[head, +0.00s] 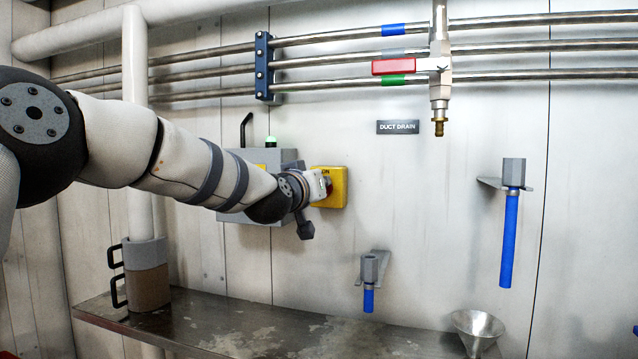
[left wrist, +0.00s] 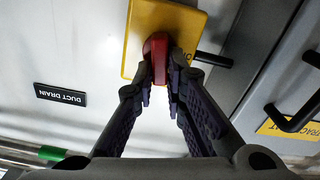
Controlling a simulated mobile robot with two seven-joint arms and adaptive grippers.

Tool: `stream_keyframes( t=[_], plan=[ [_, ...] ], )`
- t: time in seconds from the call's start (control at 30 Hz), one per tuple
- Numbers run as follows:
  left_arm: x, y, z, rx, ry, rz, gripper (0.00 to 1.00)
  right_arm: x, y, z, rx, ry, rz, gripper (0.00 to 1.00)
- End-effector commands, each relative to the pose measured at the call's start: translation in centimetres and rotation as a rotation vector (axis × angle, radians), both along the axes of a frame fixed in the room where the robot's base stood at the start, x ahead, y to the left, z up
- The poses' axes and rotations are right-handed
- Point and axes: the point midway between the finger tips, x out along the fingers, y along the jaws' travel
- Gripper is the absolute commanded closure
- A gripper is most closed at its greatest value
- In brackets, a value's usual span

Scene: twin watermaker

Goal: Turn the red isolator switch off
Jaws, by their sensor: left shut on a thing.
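The red isolator switch handle (left wrist: 157,52) sits on a yellow plate (left wrist: 133,41) in the left wrist view. In the head view the yellow switch box (head: 338,188) is on the wall, and my left gripper (head: 325,186) reaches it from the left. My left gripper (left wrist: 160,75) is shut on the red handle, one finger on each side of it. In the head view the arm and gripper hide most of the handle. The lettering on the plate is only partly visible. My right gripper is not in view.
A grey box (head: 256,234) with a green lamp (head: 271,141) stands behind my arm. A red-handled valve (head: 394,67) hangs from the pipes above. Below are a metal bench (head: 240,325), a blue-tipped nozzle (head: 369,298) and a funnel (head: 478,326).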

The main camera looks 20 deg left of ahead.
Motion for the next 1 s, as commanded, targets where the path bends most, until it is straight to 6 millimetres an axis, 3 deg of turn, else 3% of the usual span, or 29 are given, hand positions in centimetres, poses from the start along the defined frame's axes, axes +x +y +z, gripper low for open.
stream_keyframes(
  t=[1.0],
  plan=[
    [0.12,0.82,-1.09,-0.958,0.038,-0.003,1.00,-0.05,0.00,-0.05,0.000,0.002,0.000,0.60]
  ],
)
